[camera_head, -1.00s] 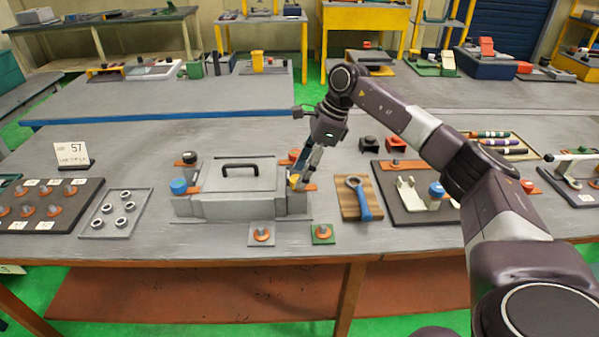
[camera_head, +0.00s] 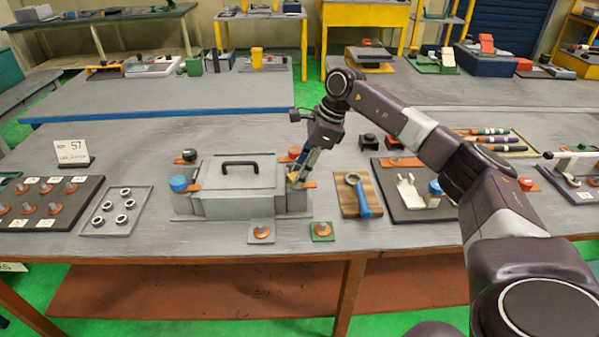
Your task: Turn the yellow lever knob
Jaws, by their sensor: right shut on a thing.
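The yellow lever knob (camera_head: 292,178) shows as a small yellow piece at the right end of the grey box (camera_head: 238,205) with a black handle. My right gripper (camera_head: 299,174) reaches down to it from above and is shut on it, with the fingers covering part of it. An orange strip lies beside the knob, and a red knob (camera_head: 294,152) stands just behind. A blue knob (camera_head: 179,184) and a black knob (camera_head: 189,156) stand at the box's left end. My left gripper is not in view.
A wooden board with a blue-handled wrench (camera_head: 364,200) lies right of the box. A tray of rings (camera_head: 117,210) and a dark board (camera_head: 45,203) are at left. A sign (camera_head: 72,152) stands behind them.

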